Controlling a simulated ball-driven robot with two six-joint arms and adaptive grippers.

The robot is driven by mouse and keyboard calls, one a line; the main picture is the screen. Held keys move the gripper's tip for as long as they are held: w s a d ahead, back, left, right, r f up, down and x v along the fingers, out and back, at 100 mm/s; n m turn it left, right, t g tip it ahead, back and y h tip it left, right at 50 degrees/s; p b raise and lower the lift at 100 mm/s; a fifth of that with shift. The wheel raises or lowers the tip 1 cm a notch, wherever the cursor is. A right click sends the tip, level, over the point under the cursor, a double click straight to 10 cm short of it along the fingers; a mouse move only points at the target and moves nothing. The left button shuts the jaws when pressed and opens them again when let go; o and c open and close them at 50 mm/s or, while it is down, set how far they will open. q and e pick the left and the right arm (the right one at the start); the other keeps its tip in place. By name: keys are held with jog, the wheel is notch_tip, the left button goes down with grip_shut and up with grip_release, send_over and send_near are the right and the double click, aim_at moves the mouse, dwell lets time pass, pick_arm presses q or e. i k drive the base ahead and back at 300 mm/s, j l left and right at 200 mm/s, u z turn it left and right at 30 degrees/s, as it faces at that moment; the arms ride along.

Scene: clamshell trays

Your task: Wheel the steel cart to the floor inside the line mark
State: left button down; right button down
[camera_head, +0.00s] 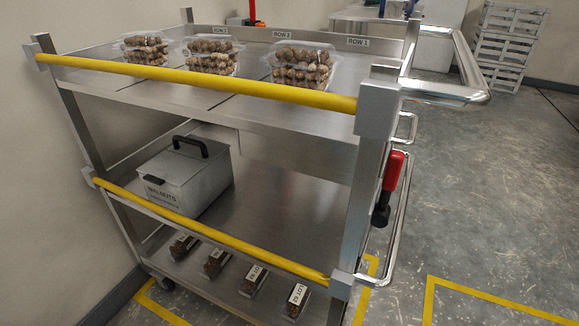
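The steel cart (270,180) fills the left and middle of the view, close to the left wall. A yellow line mark (490,296) is on the floor at the lower right, partly cut off by the picture edge. Another yellow line (160,312) shows on the floor under and around the cart's foot. Neither of my grippers is in view.
Clear clamshell trays of walnuts (300,66) stand in three stacks on the top shelf. A lidded walnut box (186,180) and several small labelled packs (254,281) are below. A red-black tool (390,188) hangs at the cart's right end. White crates (505,45) stand behind; the right floor is clear.

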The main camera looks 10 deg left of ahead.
aim_at(305, 189)
jog(key=z, duration=1.5)
jog(key=i+u, duration=0.1)
jog(key=u, duration=0.3)
jog(key=i+u, duration=0.15)
jog(key=u, duration=0.3)
jog(key=i+l+u, duration=0.1)
jog(key=u, duration=0.3)
jog(key=l+u, duration=0.6)
jog(key=u, duration=0.2)
jog(key=l+u, duration=0.35)
jog(key=k+l, duration=0.1)
jog(key=l, duration=0.3)
jog(key=l+u, duration=0.15)
jog(key=l, duration=0.2)
jog(key=k+l, duration=0.15)
jog(key=l, duration=0.2)
jog(key=k+l+u, duration=0.15)
jog(key=l, duration=0.25)
jog(key=k+l, duration=0.1)
jog(key=l, duration=0.25)
jog(key=k+l+u, duration=0.15)
jog(key=l, duration=0.2)
jog(key=i, duration=0.05)
